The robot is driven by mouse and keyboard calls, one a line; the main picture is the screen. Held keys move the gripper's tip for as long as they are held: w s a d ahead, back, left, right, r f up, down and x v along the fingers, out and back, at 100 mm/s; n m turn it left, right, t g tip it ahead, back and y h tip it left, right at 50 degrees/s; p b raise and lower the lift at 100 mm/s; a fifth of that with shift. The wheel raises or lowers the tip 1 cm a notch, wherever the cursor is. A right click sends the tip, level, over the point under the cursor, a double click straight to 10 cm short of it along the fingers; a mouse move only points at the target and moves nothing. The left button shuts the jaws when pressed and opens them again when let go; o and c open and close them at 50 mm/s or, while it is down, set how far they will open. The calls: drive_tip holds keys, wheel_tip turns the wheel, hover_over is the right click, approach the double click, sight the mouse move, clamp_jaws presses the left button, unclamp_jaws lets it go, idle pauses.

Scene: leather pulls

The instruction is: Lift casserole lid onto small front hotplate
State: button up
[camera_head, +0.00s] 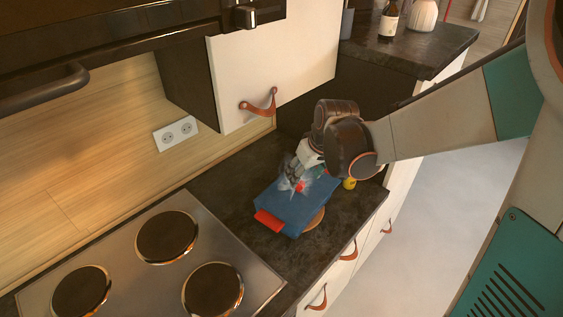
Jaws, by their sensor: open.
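A flat blue piece (292,211) with a red grip (269,220) at its near left end lies on the dark counter. I cannot tell whether it is the casserole lid or part of the casserole. My gripper (296,184) is open, low over the far left part of the blue piece. A small red spot shows between or beside its pale fingers; contact cannot be told. The steel hob (190,277) shows several hotplates: one at the back (167,237), one at the left (82,292) and one on the front side (213,290). All three look bare.
A round wooden edge (315,220) shows under the blue piece. A small yellow thing (349,183) is at the right. A wall cabinet (275,70) with a leather pull hangs above. Dark counter (240,195) is free between hob and blue piece. A bottle (389,20) stands farther back.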

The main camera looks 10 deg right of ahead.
sight(300, 184)
drive_tip(key=shift+w+d+b+x, duration=0.15)
drive_tip(key=shift+b+x, duration=0.3)
drive_tip(key=shift+x, duration=1.3)
drive_tip(key=shift+w+d+b+x, duration=0.15)
drive_tip(key=shift+b+x, duration=0.3)
drive_tip(key=shift+x, duration=1.3)
drive_tip(key=shift+s+r, duration=0.1)
clamp_jaws()
